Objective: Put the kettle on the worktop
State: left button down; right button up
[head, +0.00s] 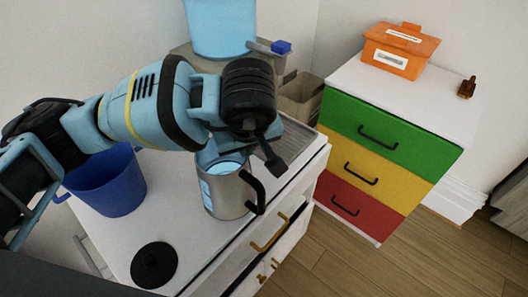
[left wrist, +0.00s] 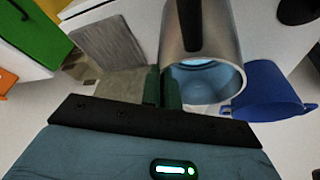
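The kettle (head: 226,198) is a silver metal jug with a black handle, upright over the white worktop (head: 190,232) near its front edge. I cannot tell whether its base touches the worktop. My left gripper (head: 222,158) reaches down to its rim from above. In the left wrist view the two dark fingers (left wrist: 162,88) are close together at the rim of the kettle (left wrist: 190,40), one on each side of its wall. They look shut on it. The kettle's base is outside that view. My right gripper is not in view.
A blue bucket (head: 108,188) stands left on the worktop, and a black round lid (head: 154,266) lies at the front. A grey ridged panel (head: 270,152) is behind the kettle. A chest with green, yellow and red drawers (head: 375,165) stands right, with an orange box (head: 400,52) on top.

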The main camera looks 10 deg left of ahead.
aim_at(211, 141)
pick_arm(q)
jog(key=w+a, duration=0.1)
jog(key=a, duration=0.1)
jog(key=w+a, duration=0.1)
jog(key=a, duration=0.2)
jog(key=w+a+p, duration=0.1)
jog(key=a, duration=0.1)
jog(key=shift+a+f, duration=0.15)
jog(key=shift+a, duration=0.1)
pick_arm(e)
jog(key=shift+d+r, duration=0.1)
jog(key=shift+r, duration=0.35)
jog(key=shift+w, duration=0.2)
pick_arm(q)
jog(key=shift+w+a+f, duration=0.1)
jog(key=shift+a+f, duration=0.2)
jog(key=shift+f, duration=0.6)
jog(key=shift+w+a+f, duration=0.1)
jog(key=shift+a+f, duration=0.2)
jog(key=shift+f, duration=0.6)
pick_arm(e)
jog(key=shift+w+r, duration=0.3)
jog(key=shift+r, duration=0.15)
pick_arm(q)
jog(key=shift+f, duration=0.2)
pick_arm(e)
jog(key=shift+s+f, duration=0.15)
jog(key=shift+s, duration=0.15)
